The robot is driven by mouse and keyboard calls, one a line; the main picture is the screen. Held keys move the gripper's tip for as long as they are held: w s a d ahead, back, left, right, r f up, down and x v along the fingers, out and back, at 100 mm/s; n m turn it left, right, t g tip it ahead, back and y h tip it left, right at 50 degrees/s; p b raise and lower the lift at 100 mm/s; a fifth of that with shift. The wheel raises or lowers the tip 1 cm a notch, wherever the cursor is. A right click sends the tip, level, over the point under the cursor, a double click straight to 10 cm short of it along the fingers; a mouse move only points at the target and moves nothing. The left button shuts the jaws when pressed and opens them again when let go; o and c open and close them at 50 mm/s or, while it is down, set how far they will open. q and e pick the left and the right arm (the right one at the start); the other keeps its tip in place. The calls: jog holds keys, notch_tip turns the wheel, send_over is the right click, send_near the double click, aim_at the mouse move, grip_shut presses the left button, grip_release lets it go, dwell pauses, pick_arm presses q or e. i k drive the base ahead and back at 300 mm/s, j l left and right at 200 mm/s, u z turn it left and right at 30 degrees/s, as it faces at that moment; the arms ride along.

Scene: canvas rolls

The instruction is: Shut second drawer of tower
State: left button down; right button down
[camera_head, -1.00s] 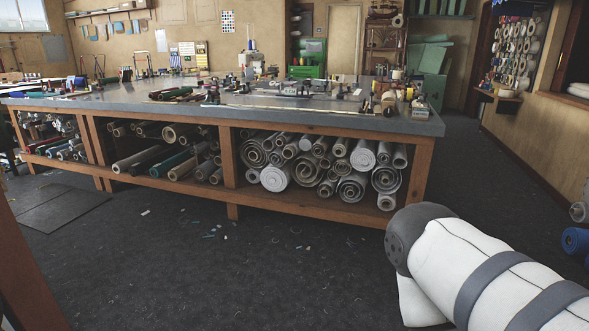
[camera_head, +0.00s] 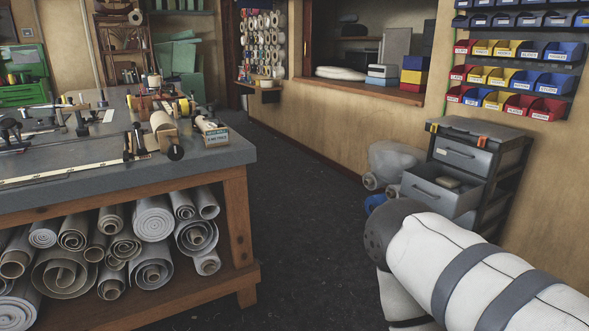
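A grey plastic drawer tower (camera_head: 485,135) with a black frame stands against the right wall. Its top drawer (camera_head: 460,154) looks shut. The lower drawers are mostly hidden behind my arm. My white right arm crosses the lower right of the view, in front of the tower's base. Neither gripper shows in this view.
A workbench (camera_head: 235,157) with canvas rolls (camera_head: 155,218) below fills the left. Wrapped bundles (camera_head: 392,160) lie beside the tower. Coloured bins (camera_head: 500,76) hang on the wall above it. The dark floor (camera_head: 300,215) between bench and wall is clear.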

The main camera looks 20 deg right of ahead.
aim_at(446, 186)
jog(key=i+l+z, duration=0.5)
jog(key=i, duration=0.3)
jog(key=i+l+z, duration=0.3)
jog(key=i, duration=0.15)
jog(key=i+z, duration=0.25)
jog(key=i, duration=0.2)
jog(key=i+l, duration=0.1)
jog(key=l, duration=0.3)
jog(key=i+l+u, duration=0.1)
jog(key=l, duration=0.3)
jog(key=i+l, duration=0.15)
jog(key=l, duration=0.25)
jog(key=i+l+u, duration=0.1)
jog(key=l, duration=1.6)
jog(key=u, duration=0.05)
